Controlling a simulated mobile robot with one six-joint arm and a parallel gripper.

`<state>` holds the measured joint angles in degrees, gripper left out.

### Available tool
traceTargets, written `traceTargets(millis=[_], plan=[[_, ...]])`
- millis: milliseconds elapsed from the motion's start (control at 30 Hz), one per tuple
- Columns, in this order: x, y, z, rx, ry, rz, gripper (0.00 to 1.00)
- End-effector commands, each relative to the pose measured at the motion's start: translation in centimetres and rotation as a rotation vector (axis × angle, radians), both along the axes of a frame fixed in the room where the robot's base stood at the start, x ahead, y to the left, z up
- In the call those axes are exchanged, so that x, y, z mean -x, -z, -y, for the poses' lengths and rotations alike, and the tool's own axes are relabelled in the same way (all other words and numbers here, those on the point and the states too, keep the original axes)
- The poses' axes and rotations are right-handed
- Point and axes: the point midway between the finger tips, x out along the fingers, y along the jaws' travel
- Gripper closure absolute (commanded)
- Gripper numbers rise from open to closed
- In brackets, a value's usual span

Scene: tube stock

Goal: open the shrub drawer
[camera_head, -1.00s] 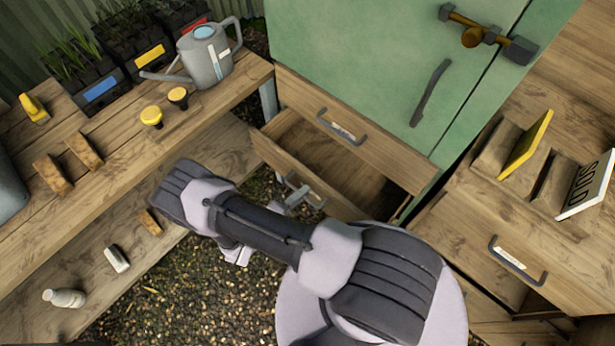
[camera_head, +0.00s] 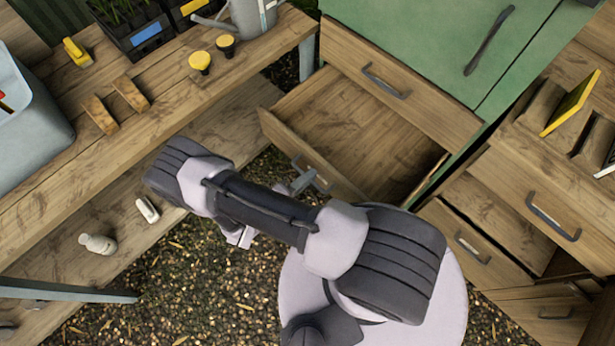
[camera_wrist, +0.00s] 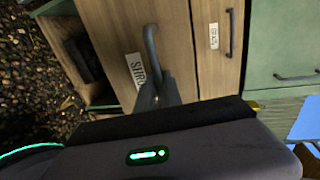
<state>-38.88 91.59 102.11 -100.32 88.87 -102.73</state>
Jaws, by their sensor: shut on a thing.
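The shrub drawer (camera_head: 282,139) is the lower drawer under the green cabinet. It stands pulled well out, and its bare wooden inside shows in the head view. In the wrist view its front (camera_wrist: 115,35) carries a white label with "SHRU" readable, the rest hidden. My gripper (camera_head: 303,180) is at the handle (camera_head: 318,176) on the drawer front, shut on it. The wrist view shows the dark bar handle (camera_wrist: 151,55) running into my fingers (camera_wrist: 158,93). My arm hides part of the drawer front in the head view.
A closed drawer (camera_head: 400,95) sits above it, below the green cabinet (camera_head: 440,45). A wooden bench (camera_head: 180,110) runs along the left, with a lower shelf (camera_head: 100,205). Another drawer unit (camera_head: 530,195) stands close on the right. Gravel floor (camera_head: 190,270) lies open in front.

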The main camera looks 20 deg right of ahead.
Motion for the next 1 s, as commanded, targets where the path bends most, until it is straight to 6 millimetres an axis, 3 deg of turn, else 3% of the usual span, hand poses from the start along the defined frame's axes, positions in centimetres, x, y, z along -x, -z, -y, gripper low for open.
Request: traceTargets(millis=[100,133,233,733,867,1000], plan=[[-0.1,0.0,-0.1,-0.001,-0.001,0.002,1.00],[-0.1,0.0,-0.1,-0.001,-0.001,0.002,0.87],[-0.1,0.0,0.0,-0.001,-0.001,0.002,0.68],[0.1,-0.1,-0.3,0.000,-0.001,0.001,0.68],[0.6,-0.6,-2.2,-0.001,-0.005,0.003,0.68],[2.0,-1.5,-6.0,-0.003,-0.007,0.003,0.68]])
